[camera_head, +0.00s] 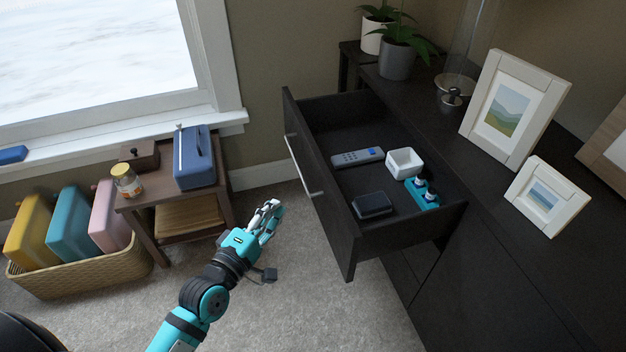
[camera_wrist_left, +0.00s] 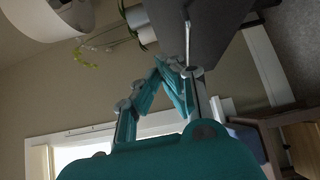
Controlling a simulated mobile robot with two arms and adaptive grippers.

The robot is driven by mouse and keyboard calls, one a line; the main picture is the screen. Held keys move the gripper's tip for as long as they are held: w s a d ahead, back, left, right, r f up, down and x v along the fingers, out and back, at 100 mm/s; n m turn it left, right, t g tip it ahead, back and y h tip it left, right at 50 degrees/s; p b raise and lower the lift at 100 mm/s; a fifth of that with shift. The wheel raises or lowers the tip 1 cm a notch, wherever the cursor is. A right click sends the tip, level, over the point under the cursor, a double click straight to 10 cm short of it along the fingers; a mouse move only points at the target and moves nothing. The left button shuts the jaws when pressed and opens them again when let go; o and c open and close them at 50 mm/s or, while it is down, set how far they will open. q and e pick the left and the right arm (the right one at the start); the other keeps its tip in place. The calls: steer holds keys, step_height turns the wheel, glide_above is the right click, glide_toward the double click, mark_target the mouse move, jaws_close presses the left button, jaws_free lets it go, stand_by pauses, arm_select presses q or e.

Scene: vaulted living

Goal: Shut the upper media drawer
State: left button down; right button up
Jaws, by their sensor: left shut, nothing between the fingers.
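The upper media drawer (camera_head: 328,212) is pulled far out of the dark cabinet (camera_head: 480,200). Its front panel faces left and carries a long pale bar handle (camera_head: 303,165). Inside lie a grey remote (camera_head: 357,157), a small white square bowl (camera_head: 404,162), a dark box (camera_head: 372,205) and a teal item (camera_head: 422,193). My left gripper (camera_head: 271,210) is shut and empty, to the left of the drawer front and apart from it in the head view. In the left wrist view its fingers (camera_wrist_left: 172,68) meet at the tips near a dark panel (camera_wrist_left: 205,25). My right gripper is out of view.
Picture frames (camera_head: 512,105), a glass piece on a metal base (camera_head: 455,88) and potted plants (camera_head: 397,58) stand on the cabinet top. A small wooden table (camera_head: 150,205) with a blue case (camera_head: 193,158) and a wicker basket (camera_head: 80,275) stand left. Carpet is clear below the drawer.

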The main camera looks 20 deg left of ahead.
arm_select(q)
steer(key=b, duration=0.1)
glide_toward(319, 167)
steer(key=w+a, duration=0.2)
steer(key=w, duration=0.1)
steer(key=shift+w+d+b, duration=0.2)
steer(key=shift+w+d, duration=0.25)
steer(key=shift+d, duration=0.3)
steer(key=shift+w+d+b, duration=0.2)
steer(key=shift+w+d, duration=0.2)
steer(key=shift+d, duration=0.4)
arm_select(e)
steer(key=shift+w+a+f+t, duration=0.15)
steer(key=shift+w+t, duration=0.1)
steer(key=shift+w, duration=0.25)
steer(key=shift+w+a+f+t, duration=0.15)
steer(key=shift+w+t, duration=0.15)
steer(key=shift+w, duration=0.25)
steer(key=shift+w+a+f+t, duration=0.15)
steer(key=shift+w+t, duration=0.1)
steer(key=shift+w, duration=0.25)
